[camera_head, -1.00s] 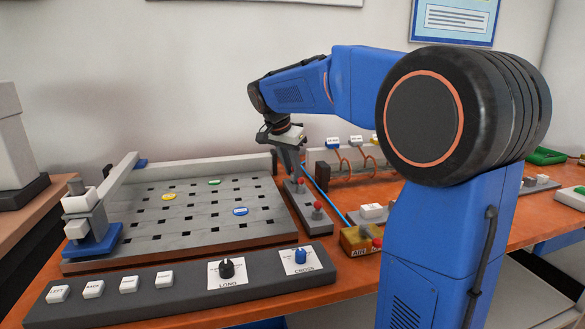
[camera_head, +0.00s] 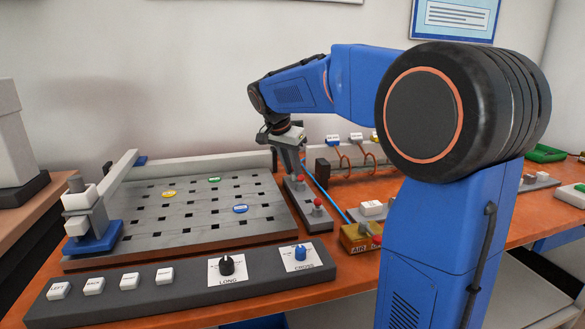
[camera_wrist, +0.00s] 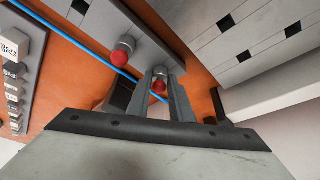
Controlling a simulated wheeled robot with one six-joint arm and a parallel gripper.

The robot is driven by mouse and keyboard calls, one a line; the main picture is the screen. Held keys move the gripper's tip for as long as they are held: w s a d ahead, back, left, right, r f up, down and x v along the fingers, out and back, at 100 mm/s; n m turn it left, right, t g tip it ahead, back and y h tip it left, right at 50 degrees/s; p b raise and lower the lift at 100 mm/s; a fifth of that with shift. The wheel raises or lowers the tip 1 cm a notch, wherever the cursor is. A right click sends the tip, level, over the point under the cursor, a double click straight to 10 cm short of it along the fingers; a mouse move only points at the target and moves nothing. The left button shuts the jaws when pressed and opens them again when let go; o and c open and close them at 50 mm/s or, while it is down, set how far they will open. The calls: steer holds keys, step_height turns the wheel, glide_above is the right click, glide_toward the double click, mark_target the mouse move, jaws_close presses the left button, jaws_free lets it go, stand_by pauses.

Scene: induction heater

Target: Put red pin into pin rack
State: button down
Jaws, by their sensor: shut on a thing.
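The pin rack (camera_head: 318,222) is a narrow grey block right of the slotted board. A red-topped pin (camera_head: 317,202) stands in its front part, and also shows in the wrist view (camera_wrist: 119,58). My gripper (camera_head: 301,177) points down over the rack, behind that pin. In the wrist view its two fingers (camera_wrist: 161,92) are shut on another red pin (camera_wrist: 159,86), whose red end shows between them. This held pin is at or just above the rack. I cannot tell whether it sits in a hole, since the fingers hide its lower part.
The slotted board (camera_head: 150,215) with coloured tags lies to the left. A control panel (camera_head: 190,292) with buttons and two knobs is in front. A yellow box (camera_head: 355,238) and a blue hose (camera_head: 322,190) lie right of the rack. Orange coils (camera_head: 345,160) stand behind.

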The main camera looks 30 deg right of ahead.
steer(key=c, duration=1.5)
jaws_free()
steer(key=v, duration=1.7)
steer(key=shift+r, duration=0.25)
steer(key=shift+s, duration=0.15)
